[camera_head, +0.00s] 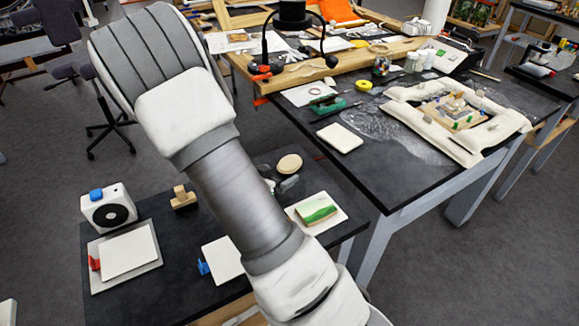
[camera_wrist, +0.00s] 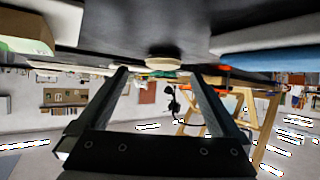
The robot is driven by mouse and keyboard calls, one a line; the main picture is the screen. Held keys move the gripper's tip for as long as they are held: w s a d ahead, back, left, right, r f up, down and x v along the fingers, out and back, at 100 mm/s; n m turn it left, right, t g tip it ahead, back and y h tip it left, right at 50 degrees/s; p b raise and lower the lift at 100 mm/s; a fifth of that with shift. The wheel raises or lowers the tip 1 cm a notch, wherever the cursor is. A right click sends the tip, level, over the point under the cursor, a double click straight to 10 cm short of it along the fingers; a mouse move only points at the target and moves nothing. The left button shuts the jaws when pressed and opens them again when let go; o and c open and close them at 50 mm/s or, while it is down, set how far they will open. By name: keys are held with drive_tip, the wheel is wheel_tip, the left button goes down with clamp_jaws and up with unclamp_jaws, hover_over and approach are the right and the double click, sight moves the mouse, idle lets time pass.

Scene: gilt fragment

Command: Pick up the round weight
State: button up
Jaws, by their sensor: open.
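A round, flat, cream-coloured piece (camera_head: 289,164), which looks like the round weight, lies on the low dark table beside my arm. In the wrist view the round weight (camera_wrist: 165,62) shows near the middle, beyond the fingertips. My gripper (camera_wrist: 160,74) is open, with nothing between its two dark fingers. The weight appears roughly in line with the gap and apart from the fingers. In the head view my arm crosses the picture, and the gripper cannot be made out.
Small grey pieces (camera_head: 290,183) lie close to the weight. A white tile (camera_head: 336,213) with a green-topped block (camera_head: 317,214) is nearby. A wooden block (camera_head: 183,197) and a white device with a black disc (camera_head: 108,208) stand at left. A higher black table (camera_head: 400,165) borders the right.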

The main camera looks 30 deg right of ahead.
sight(288, 163)
drive_tip(key=shift+w+r+b+x, duration=0.1)
drive_tip(key=shift+w+r+x, duration=0.05)
drive_tip(key=shift+x, duration=1)
drive_tip(key=shift+w+r+b+x, duration=0.1)
drive_tip(key=shift+r+x, duration=0.1)
drive_tip(key=shift+x, duration=0.95)
drive_tip(key=shift+w+r+b+x, duration=0.1)
drive_tip(key=shift+w+r+x, duration=0.05)
drive_tip(key=shift+x, duration=1)
drive_tip(key=shift+s, duration=0.1)
drive_tip(key=c, duration=1.5)
drive_tip(key=shift+d, duration=0.1)
clamp_jaws()
drive_tip(key=shift+r, duration=0.15)
